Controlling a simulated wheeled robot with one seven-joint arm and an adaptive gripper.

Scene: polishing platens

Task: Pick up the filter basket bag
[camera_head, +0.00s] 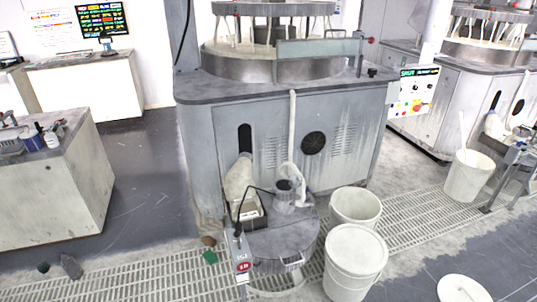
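A pale, whitish bag-like shape (238,178) hangs or leans against the front of the grey polishing machine, below a dark slot. It looks like the filter basket bag, but I cannot be sure at this size. Its lower end meets a small dark-rimmed tray (262,221) on top of a round grey drum (285,243). Whether it goes into the tray is unclear. My gripper and arm are not in view.
The polishing machine (350,125) stands behind the drum. A pump with a white hose (292,130) sits beside the tray. An open white bucket (355,207) and a lidded one (355,250) stand right of the drum. Floor grating (130,275) runs across; dark floor (150,170) at left is clear.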

